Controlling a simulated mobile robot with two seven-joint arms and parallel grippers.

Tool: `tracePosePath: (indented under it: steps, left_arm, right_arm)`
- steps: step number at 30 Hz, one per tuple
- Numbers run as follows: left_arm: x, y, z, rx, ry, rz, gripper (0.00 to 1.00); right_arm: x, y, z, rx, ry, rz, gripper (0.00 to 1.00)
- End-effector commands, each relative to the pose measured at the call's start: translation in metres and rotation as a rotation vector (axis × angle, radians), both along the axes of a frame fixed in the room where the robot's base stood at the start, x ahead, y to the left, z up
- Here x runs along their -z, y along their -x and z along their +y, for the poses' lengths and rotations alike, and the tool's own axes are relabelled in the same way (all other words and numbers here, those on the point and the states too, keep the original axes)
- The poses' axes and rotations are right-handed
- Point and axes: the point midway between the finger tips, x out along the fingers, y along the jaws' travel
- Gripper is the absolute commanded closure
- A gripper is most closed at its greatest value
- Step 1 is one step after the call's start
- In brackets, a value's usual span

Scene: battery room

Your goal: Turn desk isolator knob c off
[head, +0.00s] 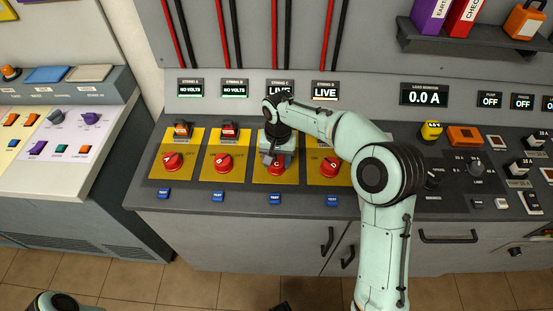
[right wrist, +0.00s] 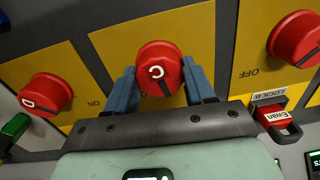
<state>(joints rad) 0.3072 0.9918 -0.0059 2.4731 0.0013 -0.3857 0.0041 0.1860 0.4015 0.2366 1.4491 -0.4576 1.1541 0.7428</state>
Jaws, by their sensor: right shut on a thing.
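Desk isolator knob C (head: 277,170) is a round red knob on a yellow plate, third from the left in the row. My right gripper (head: 275,161) reaches down over it from above. In the right wrist view the blue fingers of my right gripper (right wrist: 160,72) are shut on opposite sides of knob C (right wrist: 158,66). The String C display (head: 280,93) is partly hidden by my arm and reads LIVE.
Red knobs A (head: 173,161), B (head: 223,163) and D (head: 331,167) stand beside it. A red padlock tagged Ewan (right wrist: 280,125) hangs at Lock B. Blue test buttons (head: 275,198) line the front edge. The load monitor (head: 424,94) reads 0.0 A.

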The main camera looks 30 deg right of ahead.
Motion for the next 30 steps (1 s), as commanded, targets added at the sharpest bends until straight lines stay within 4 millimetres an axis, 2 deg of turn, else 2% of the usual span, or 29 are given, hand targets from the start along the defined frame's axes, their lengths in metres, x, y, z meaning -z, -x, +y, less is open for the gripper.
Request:
tracePosePath:
  steps: [18,30]
  left_arm:
    - [-0.0036,-0.0014,0.0000,0.000,0.001,-0.001,0.57]
    - [-0.0068,-0.0028,0.0000,0.000,0.000,-0.003,0.57]
  right_arm:
    - [-0.0022,-0.0002,0.0006,0.579,-0.001,-0.006,0.77]
    - [-0.0019,0.0002,-0.0001,0.854,0.000,-0.005,0.77]
